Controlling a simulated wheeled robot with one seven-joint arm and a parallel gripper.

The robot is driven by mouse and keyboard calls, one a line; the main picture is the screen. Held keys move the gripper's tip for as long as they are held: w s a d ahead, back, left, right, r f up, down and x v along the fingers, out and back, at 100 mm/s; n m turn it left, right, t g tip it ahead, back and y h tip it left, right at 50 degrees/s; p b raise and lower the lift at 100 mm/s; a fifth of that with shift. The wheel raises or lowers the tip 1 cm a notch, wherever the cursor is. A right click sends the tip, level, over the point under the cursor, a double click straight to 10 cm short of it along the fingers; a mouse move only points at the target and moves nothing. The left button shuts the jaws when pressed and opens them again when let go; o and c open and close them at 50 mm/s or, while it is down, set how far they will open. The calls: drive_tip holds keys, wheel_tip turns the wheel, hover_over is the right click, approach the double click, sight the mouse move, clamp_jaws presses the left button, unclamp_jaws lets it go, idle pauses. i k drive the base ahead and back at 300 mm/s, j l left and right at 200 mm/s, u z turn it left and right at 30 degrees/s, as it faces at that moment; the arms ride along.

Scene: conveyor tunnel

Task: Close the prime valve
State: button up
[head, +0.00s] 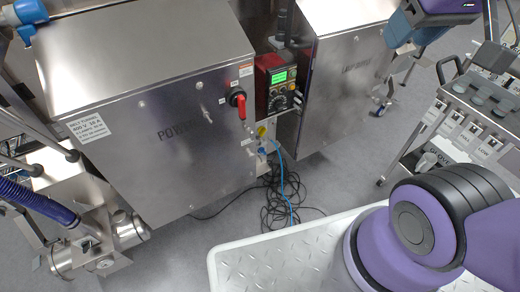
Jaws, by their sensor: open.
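I cannot make out any part labelled as a prime valve. A red rotary handle (240,102) on a dark mount sits at the right of the steel cabinet (175,150) marked POWER, its red lever pointing down. Small yellow (261,131) and blue (263,151) fittings sit on the narrow panel below and to its right. A blue fitting (27,14) shows at the top left, partly cut off. My purple arm shows at the lower right and a purple and blue part at the top right; my gripper's fingers are not in view.
A red-framed control box (279,84) with a green screen sits between two steel cabinets. Black and blue cables (285,195) lie on the grey floor. A grey cart (470,115) stands at the right. Steel pipework (100,240) stands lower left.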

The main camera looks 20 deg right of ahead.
sight(262, 131)
drive_tip(key=l+z, duration=0.15)
drive_tip(key=l, duration=0.35)
drive_tip(key=i+l+z, duration=0.15)
drive_tip(key=l, duration=0.3)
drive_tip(key=l+z, duration=0.1)
drive_tip(key=l, duration=0.35)
drive_tip(key=i+l+z, duration=0.15)
drive_tip(key=l, duration=0.3)
